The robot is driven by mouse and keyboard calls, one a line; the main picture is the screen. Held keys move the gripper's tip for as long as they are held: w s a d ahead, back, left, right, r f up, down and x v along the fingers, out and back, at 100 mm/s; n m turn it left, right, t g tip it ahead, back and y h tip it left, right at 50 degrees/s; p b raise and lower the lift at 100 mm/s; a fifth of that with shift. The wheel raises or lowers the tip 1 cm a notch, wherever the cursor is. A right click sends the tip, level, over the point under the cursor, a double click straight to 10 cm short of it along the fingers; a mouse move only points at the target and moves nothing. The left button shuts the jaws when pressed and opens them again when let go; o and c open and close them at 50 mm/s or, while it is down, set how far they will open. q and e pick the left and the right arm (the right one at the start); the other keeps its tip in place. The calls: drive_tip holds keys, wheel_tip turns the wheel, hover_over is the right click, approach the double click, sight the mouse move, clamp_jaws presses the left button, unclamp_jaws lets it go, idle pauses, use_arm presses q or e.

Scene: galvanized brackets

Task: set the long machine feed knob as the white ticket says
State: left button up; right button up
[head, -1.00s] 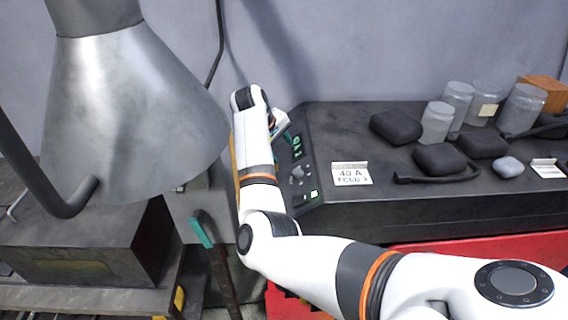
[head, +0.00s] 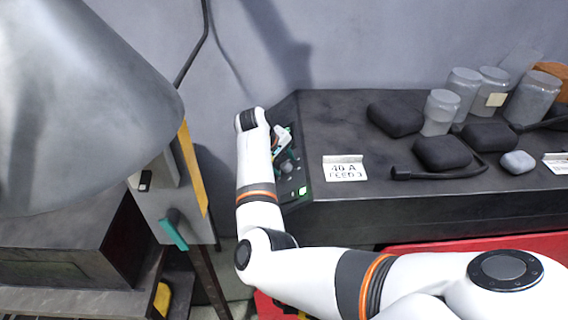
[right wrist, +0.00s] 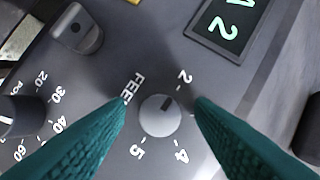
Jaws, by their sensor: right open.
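The long dark machine (head: 420,215) runs along the right in the head view, with its control panel at its left end. In the right wrist view the round grey feed knob (right wrist: 158,118) sits beside the FEED label, among the marks 2, 4 and 5. Its dark pointer mark faces toward the 2. My right gripper (right wrist: 160,108) has its teal fingers apart, one on each side of the knob; contact is not visible. In the head view the right gripper (head: 283,138) is over the panel. The white ticket (head: 345,172) reads 40 A, with a blurred feed line below.
In the right wrist view, a second dial (right wrist: 18,115) marked 20 to 60, a grey switch (right wrist: 78,30) and a green-digit display (right wrist: 230,22) surround the knob. Jars (head: 440,112) and dark pouches (head: 395,118) stand on the machine. A grey lamp shade (head: 85,110) fills the upper left.

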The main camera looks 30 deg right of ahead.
drive_tip(key=c, duration=1)
drive_tip(key=shift+o, duration=0.2)
